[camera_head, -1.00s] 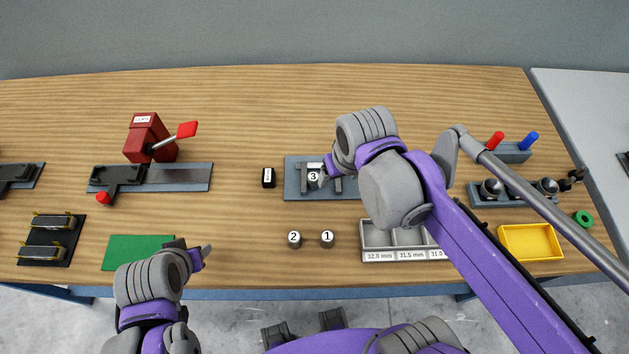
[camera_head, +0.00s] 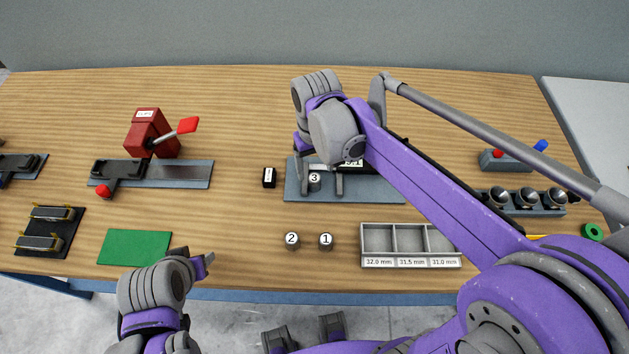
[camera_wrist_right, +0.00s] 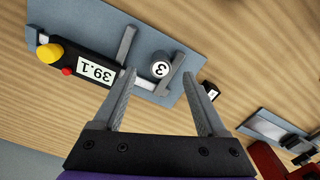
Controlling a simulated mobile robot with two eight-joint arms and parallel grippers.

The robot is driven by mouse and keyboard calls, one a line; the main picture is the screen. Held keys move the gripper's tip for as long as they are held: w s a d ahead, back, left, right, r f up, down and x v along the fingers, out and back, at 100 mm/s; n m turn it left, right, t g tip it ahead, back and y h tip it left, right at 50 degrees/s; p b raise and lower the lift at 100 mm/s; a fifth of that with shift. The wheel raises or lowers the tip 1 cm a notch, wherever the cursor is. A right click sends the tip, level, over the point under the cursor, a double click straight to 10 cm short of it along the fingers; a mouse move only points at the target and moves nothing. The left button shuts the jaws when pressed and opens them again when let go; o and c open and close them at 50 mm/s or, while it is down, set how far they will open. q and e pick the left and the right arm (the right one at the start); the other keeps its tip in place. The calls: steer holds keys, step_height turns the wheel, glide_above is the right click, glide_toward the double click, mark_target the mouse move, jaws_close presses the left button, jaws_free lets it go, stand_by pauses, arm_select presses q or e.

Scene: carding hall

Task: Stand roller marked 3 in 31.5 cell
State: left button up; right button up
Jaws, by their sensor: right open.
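Roller 3 (camera_head: 314,180) stands upright between the jaws of the measuring gauge (camera_head: 375,190). In the head view my right arm partly covers the gauge. The labelled tray (camera_head: 411,262) has 32.0, 31.5 and 31.0 cells; its 31.5 cell (camera_head: 409,240) looks empty. My left gripper (camera_head: 197,257) is near the front edge.
Rollers 2 (camera_head: 292,242) and 1 (camera_head: 326,242) stand left of the tray. A small black block (camera_head: 269,178) is left of the gauge. A green mat (camera_head: 135,247) and a red lever device (camera_head: 150,135) are further left.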

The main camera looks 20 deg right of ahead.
mark_target(314, 178)
step_height(314, 178, down, 4)
steer(key=shift+w+a+f, duration=0.1)
steer(key=shift+w, duration=0.05)
jaws_close()
stand_by(0.4)
